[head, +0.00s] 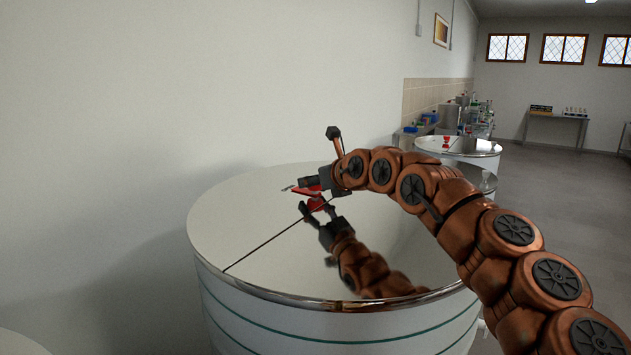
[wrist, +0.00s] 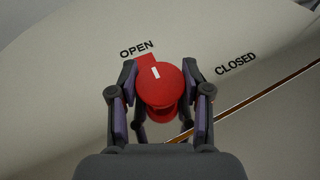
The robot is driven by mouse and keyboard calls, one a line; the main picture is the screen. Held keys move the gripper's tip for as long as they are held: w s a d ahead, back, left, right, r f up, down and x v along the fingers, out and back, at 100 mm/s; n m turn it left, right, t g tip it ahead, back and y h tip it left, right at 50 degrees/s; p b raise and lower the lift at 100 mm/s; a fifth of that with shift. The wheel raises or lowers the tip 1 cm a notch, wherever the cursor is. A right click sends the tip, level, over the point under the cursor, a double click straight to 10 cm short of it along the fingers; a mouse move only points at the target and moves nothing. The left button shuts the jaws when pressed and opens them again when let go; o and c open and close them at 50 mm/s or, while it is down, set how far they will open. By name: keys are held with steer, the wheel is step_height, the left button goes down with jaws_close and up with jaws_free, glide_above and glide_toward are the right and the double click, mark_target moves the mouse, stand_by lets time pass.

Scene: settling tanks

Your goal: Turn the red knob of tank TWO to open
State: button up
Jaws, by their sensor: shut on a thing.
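The red knob (wrist: 160,88) stands on the lid of the near tank (head: 250,215). In the wrist view its white mark points up and slightly left, toward the word OPEN (wrist: 137,49). The word CLOSED (wrist: 236,64) is to the right of the knob. My gripper (wrist: 160,98) has one finger on each side of the knob and is shut on it. In the head view the red knob (head: 313,192) is partly hidden by my gripper (head: 312,184). I cannot see a tank number.
A wall runs close along the left of the near tank. A second tank (head: 470,147) with a red knob (head: 446,141) stands behind. A bench with bottles and containers (head: 450,116) is along the far wall. The floor at right is clear.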

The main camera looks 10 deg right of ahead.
stand_by(0.7)
steer(key=o, duration=1.2)
steer(key=shift+y, duration=0.3)
steer(key=shift+v, duration=6)
steer(key=shift+r, duration=0.1)
